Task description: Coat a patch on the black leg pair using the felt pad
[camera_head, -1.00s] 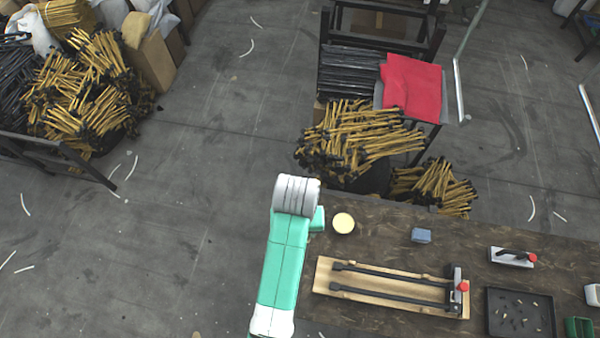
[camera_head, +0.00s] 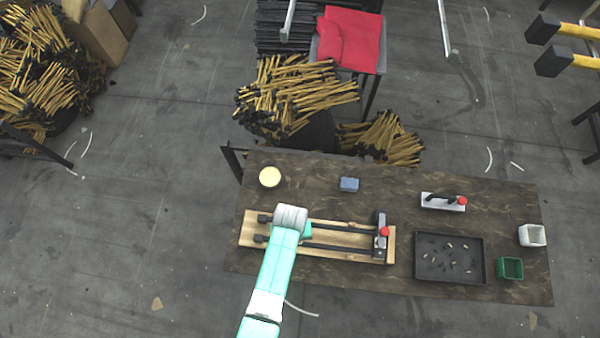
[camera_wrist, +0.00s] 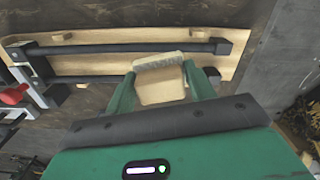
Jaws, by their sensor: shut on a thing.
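The black leg pair (camera_head: 340,246) lies on a wooden board (camera_head: 247,230), two dark bars side by side with a clamp (camera_head: 381,240) at their right end. In the wrist view the far leg (camera_wrist: 120,48) and the near leg (camera_wrist: 95,79) run across the picture. My gripper (camera_wrist: 158,76) is shut on the felt pad (camera_wrist: 160,90), a cream block with a grey edge. The pad overlaps the near leg in this view; I cannot tell whether it touches. In the head view my arm hides the pad and part of the legs near their left end.
A round cream disc (camera_head: 269,177) and a blue block (camera_head: 349,184) sit behind the board. To the right are a toggle clamp (camera_head: 443,201), a black tray (camera_head: 449,280) of small parts, a green bin (camera_head: 510,268) and a white bin (camera_head: 532,235). The tabletop between is clear.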

